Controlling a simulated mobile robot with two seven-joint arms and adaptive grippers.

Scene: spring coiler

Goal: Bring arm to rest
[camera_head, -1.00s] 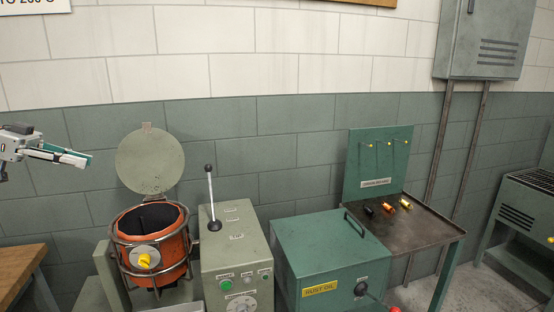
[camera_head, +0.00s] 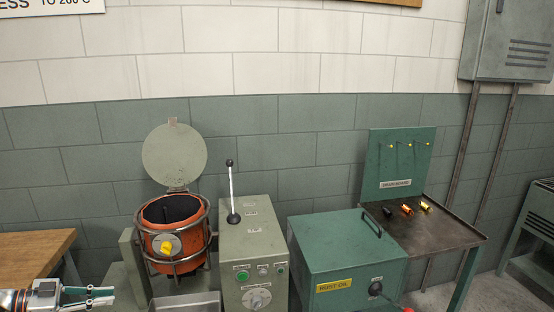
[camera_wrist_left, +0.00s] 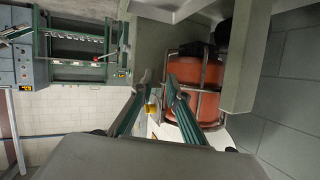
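My left gripper (camera_head: 112,296) is low at the left edge of the head view, in front of the wooden table and left of the orange pot. In the left wrist view its two fingers (camera_wrist_left: 158,80) lean inward, with a narrow gap between the tips and nothing held. The orange pot (camera_wrist_left: 200,88) in its metal cage appears beyond the fingers there. My right gripper is in neither view.
The orange pot (camera_head: 160,246) has its round lid (camera_head: 174,155) raised. A wooden table (camera_head: 35,250) is at left.

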